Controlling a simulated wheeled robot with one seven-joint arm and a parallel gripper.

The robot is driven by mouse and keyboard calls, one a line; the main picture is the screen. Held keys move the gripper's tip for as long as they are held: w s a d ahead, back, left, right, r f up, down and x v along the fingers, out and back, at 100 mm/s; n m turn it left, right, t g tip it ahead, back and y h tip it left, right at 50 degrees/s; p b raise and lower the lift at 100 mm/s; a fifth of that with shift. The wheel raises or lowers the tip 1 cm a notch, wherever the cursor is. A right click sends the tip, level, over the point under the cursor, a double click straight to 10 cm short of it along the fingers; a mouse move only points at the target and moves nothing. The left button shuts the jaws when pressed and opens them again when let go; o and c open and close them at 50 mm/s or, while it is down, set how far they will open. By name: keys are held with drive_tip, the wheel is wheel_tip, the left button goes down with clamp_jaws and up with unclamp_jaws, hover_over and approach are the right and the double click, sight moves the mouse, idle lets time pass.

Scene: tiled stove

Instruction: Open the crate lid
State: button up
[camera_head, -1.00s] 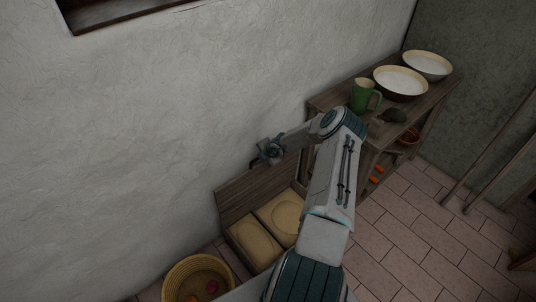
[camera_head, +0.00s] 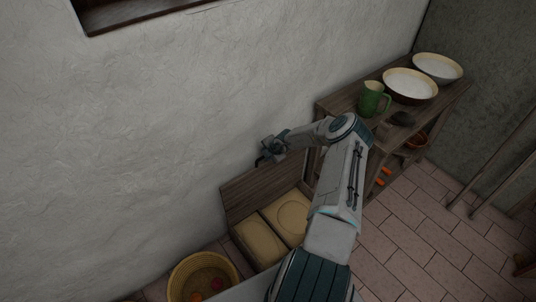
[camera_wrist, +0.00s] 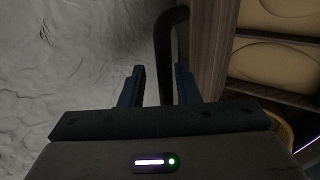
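The wooden crate lid (camera_head: 262,188) stands raised and nearly upright at the back of the crate, close to the wall. The open crate (camera_head: 262,224) shows two pale compartments, partly hidden by my arm. My gripper (camera_head: 264,160) is at the top edge of the lid. In the wrist view my gripper (camera_wrist: 159,72) has its fingers apart, and a dark curved handle (camera_wrist: 165,45) runs between them. I cannot tell whether a finger touches it. The brown lid boards (camera_wrist: 205,50) are just right of the fingers.
A yellow basket (camera_head: 203,258) with reddish items stands left of the crate. A wooden shelf (camera_head: 345,99) at the right holds a green jug (camera_head: 371,100) and two bowls (camera_head: 410,84). The white wall is close behind the lid. The tiled floor at right is partly clear.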

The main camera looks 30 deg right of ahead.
drive_tip(key=shift+s, duration=0.2)
drive_tip(key=v, duration=1.3)
drive_tip(key=shift+r, duration=0.3)
